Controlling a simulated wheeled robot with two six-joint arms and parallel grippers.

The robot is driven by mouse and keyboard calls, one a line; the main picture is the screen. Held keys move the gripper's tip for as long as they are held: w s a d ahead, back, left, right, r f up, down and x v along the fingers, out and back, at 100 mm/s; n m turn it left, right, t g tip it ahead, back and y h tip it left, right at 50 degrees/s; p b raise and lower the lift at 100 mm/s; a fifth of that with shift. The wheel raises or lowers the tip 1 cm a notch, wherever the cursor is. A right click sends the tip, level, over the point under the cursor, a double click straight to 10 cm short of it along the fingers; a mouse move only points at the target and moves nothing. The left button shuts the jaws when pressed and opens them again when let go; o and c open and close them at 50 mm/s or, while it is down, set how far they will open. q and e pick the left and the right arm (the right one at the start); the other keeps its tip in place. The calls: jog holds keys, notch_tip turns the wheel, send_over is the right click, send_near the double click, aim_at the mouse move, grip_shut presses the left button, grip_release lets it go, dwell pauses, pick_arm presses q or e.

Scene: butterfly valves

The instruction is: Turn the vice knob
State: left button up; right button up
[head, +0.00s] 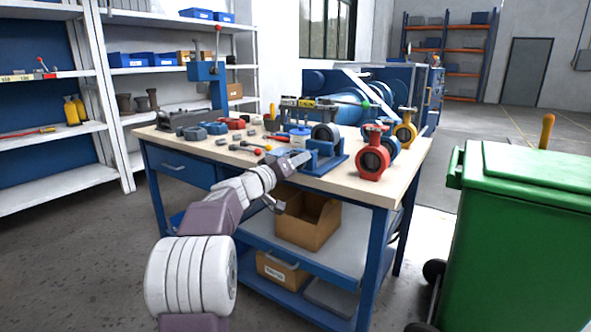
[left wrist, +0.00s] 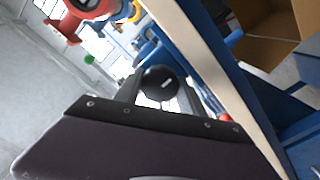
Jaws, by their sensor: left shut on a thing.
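The blue vice (head: 322,158) stands at the front edge of the workbench top. My left gripper (head: 290,163) reaches up to the vice's front left side from below. In the left wrist view, my left gripper (left wrist: 160,92) has a finger on each side of a round black knob (left wrist: 158,82), with a small light mark on its face. The gripper is shut on this knob. In the head view the knob is hidden by the gripper. My right gripper is in neither view.
A red butterfly valve (head: 373,158) stands right of the vice, with blue and yellow (head: 405,128) ones behind. Small tools and parts crowd the workbench (head: 200,148). An open cardboard box (head: 307,222) sits below. A green bin (head: 520,220) stands at the right.

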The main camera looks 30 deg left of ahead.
pick_arm(q)
jog(key=n+b, duration=0.1)
jog(key=n, duration=0.2)
jog(key=shift+f+n+b, duration=0.15)
jog(key=shift+n+b, duration=0.15)
jog(key=shift+n, duration=0.1)
jog(key=n, duration=0.3)
jog(key=shift+n+b, duration=0.3)
jog(key=shift+b, duration=0.05)
jog(key=n, duration=0.4)
jog(key=shift+n, duration=0.3)
jog(key=n, duration=0.4)
jog(key=shift+n+p, duration=0.3)
jog(key=shift+p, duration=0.05)
jog(key=n+p, duration=0.1)
jog(key=n, duration=0.3)
jog(key=n+p, duration=0.2)
jog(key=n, duration=0.2)
jog(key=shift+r, duration=0.2)
jog(key=n+p, duration=0.2)
jog(key=n, duration=0.2)
jog(key=shift+n+p, duration=0.3)
jog(key=shift+f+n+p, duration=0.15)
jog(key=shift+n+p, duration=1.05)
jog(key=shift+n, duration=0.7)
